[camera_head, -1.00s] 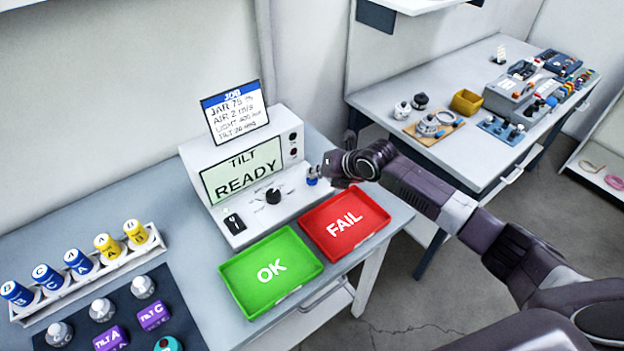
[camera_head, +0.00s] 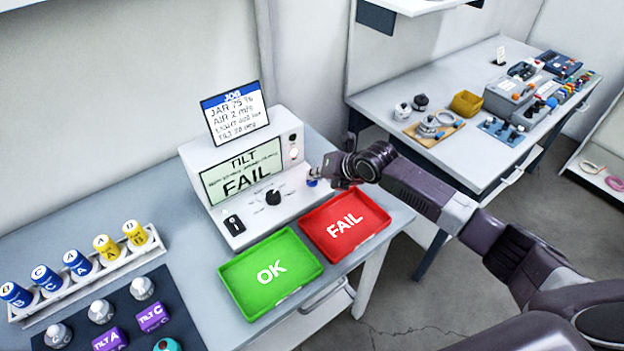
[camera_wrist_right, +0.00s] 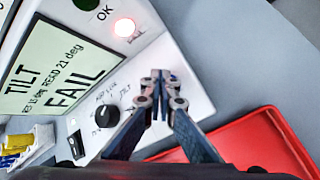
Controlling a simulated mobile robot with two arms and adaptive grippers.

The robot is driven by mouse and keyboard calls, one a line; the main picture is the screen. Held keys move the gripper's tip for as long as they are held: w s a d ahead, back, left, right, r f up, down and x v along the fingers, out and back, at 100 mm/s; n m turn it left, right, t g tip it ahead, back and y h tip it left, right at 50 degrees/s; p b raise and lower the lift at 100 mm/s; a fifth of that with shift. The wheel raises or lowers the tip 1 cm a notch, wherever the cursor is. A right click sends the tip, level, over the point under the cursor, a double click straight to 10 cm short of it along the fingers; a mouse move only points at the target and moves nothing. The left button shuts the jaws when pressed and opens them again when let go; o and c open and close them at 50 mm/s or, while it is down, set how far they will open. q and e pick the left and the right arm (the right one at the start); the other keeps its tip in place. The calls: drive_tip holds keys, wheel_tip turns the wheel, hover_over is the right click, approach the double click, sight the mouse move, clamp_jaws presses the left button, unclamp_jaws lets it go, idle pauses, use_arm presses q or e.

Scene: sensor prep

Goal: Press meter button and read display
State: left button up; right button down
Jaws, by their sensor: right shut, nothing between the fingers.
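The meter (camera_head: 250,150) is a white box on the near table. Its display (camera_head: 243,172) reads "TILT" and "FAIL" in large letters, with a smaller line that seems to read "REF 15 deg READ 21 deg" in the right wrist view (camera_wrist_right: 47,75). A lamp (camera_wrist_right: 124,27) glows red on the panel; the lamp beside "OK" is dark. A black knob (camera_head: 273,197) sits below the display. My right gripper (camera_head: 318,178) is shut and empty at the panel's right end, over the blue button (camera_head: 312,182). Its fingertips hide the button in the wrist view (camera_wrist_right: 160,78), so contact is unclear. My left gripper is out of view.
A green OK tray (camera_head: 235,290) and a red FAIL tray (camera_head: 375,240) lie empty before the meter. A job card (camera_head: 236,112) stands on top. A rack (camera_head: 95,272) of labelled jars and a dark mat (camera_head: 185,300) are at left. Another table (camera_head: 375,97) stands behind.

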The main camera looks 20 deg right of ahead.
sight(315, 182)
drive_tip(key=shift+r+p, duration=0.35)
drive_tip(key=shift+r, duration=0.3)
wheel_tip(315, 182, up, 5)
drive_tip(key=p, duration=0.3)
drive_tip(key=shift+p, duration=0.4)
drive_tip(key=shift+s, duration=0.1)
idle(0.4)
